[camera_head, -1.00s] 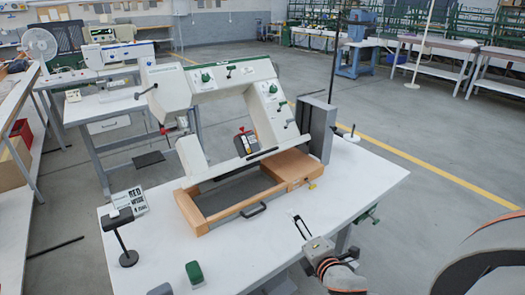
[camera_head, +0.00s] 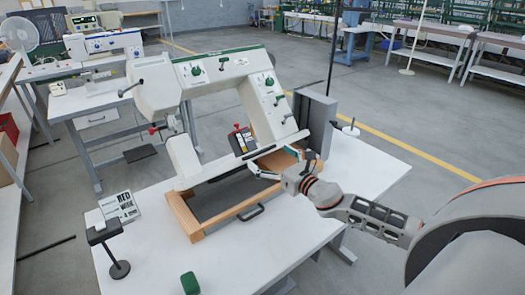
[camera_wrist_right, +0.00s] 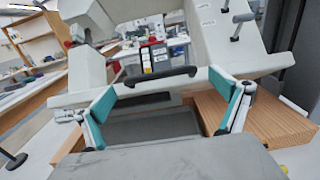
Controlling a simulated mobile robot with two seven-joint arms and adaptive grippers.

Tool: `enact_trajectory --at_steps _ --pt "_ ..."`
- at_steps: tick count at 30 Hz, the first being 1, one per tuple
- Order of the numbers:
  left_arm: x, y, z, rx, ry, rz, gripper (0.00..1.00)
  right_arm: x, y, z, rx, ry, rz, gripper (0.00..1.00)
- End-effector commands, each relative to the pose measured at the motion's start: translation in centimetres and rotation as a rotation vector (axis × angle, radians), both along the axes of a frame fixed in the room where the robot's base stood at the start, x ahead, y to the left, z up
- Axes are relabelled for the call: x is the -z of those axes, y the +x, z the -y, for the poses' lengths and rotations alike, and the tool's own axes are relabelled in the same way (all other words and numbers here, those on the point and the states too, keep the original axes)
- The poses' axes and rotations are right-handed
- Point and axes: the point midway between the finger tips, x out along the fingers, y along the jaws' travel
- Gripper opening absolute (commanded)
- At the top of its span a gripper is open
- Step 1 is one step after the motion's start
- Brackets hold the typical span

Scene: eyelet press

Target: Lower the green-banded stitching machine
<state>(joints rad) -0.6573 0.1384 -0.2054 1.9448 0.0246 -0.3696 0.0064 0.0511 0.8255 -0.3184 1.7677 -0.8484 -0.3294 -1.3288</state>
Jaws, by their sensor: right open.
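The white stitching machine (camera_head: 225,62) with a dark green top band is tilted up, its bed edge raised at the left above the wooden base tray (camera_head: 190,219) on the white table. My right gripper (camera_head: 273,160) is at the machine's lower front edge, over the right part of the tray. In the right wrist view, its two teal-padded fingers (camera_wrist_right: 162,96) are spread wide. A black bar handle (camera_wrist_right: 162,77) on the machine's bed edge lies ahead between them, with gaps on both sides. My left gripper is not in view.
A black stand (camera_head: 108,246), a printed card (camera_head: 119,206) and a green block (camera_head: 190,284) are on the table's left and front. A grey upright panel (camera_head: 315,117) stands right of the machine. The table front is mostly clear.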

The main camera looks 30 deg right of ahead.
Motion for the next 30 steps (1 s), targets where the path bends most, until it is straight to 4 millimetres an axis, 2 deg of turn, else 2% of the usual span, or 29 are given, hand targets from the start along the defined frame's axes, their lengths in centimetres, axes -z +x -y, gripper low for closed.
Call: enact_trajectory --at_steps 3,9,20,25,26,30 --pt "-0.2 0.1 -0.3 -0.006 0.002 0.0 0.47 -0.2 1.7 -0.1 0.002 0.002 0.002 0.98" --pt "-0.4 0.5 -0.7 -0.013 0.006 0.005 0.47 -0.1 3.3 -0.2 0.001 0.001 0.0 0.98" --pt "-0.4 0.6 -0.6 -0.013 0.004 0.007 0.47 0.0 3.6 -0.3 0.0 0.002 0.0 0.98" --pt "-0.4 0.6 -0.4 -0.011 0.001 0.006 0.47 0.0 3.6 -0.3 0.001 0.002 0.0 0.56" --pt "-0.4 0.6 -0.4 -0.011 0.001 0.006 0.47 0.0 3.6 -0.3 0.001 0.002 0.0 0.53" --pt "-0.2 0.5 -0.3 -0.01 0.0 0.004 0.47 0.0 3.6 -0.2 0.002 0.002 0.002 0.53"
